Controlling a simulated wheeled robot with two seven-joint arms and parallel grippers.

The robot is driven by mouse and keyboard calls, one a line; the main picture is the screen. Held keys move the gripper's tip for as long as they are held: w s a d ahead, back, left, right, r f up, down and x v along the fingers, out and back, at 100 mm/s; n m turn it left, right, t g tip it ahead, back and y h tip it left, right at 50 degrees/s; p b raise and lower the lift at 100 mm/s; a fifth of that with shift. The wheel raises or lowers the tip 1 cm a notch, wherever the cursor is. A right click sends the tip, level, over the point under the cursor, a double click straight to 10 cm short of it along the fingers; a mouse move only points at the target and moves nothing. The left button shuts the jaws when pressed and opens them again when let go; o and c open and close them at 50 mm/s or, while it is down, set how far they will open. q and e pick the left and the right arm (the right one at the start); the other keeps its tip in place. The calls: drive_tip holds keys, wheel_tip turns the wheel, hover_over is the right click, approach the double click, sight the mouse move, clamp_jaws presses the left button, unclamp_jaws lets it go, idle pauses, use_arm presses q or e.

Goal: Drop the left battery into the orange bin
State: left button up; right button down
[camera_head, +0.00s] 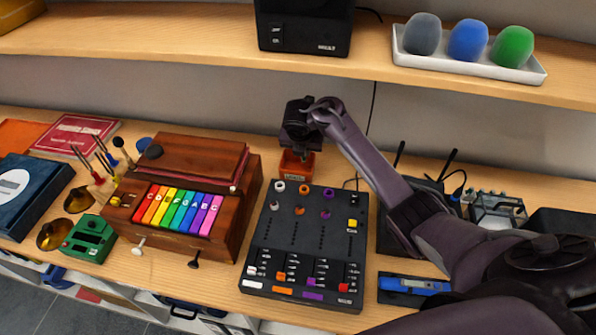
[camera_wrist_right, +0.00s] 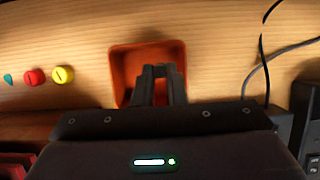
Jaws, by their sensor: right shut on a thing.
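The orange bin (camera_head: 296,168) is a small open box on the table, behind the black mixer. My right arm reaches in from the right, and its gripper (camera_head: 300,146) is directly above the bin, pointing down. In the right wrist view the gripper's dark fingers (camera_wrist_right: 157,72) are close together over the opening of the orange bin (camera_wrist_right: 124,62). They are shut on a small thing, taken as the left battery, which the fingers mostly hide. No other battery can be made out. My left gripper is out of view.
The black mixer (camera_head: 310,235) stands in front of the bin, and the wooden box with coloured keys (camera_head: 185,205) is to its left. A shelf (camera_head: 180,35) runs above the table. Cables (camera_wrist_right: 262,55) lie right of the bin in the wrist view.

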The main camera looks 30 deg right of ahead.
drive_tip(key=c, duration=1.4)
unclamp_jaws()
drive_tip(key=p+v, duration=0.1)
drive_tip(key=v, duration=0.6)
drive_tip(key=shift+s+r, duration=0.15)
drive_tip(key=shift+r, duration=0.2)
drive_tip(key=shift+f, duration=0.1)
